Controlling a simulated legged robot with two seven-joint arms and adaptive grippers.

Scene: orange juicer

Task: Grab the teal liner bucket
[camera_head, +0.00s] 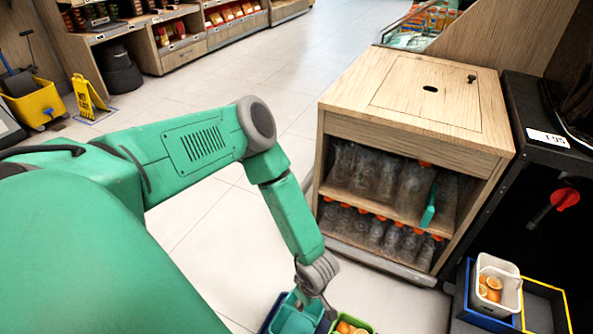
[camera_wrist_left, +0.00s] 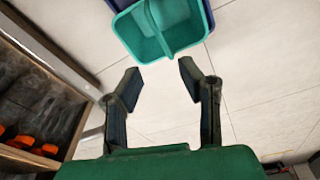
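The teal liner bucket (camera_head: 292,320) is at the bottom edge of the head view, partly cut off, with a dark blue outer bin around it. In the left wrist view the teal bucket (camera_wrist_left: 178,28) is at the top, with a teal strip across its middle, inside the blue bin (camera_wrist_left: 208,20). My left gripper (camera_wrist_left: 160,80) is open and empty, with its fingers apart just short of the bucket's near rim. In the head view the left gripper (camera_head: 322,304) is above and beside the bucket, its fingers partly hidden. My right gripper is not in view.
A green bin with orange halves (camera_head: 347,327) stands right of the teal bucket. A wooden cabinet (camera_head: 405,110) with bottles is beyond it. The tiled floor is clear at centre left.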

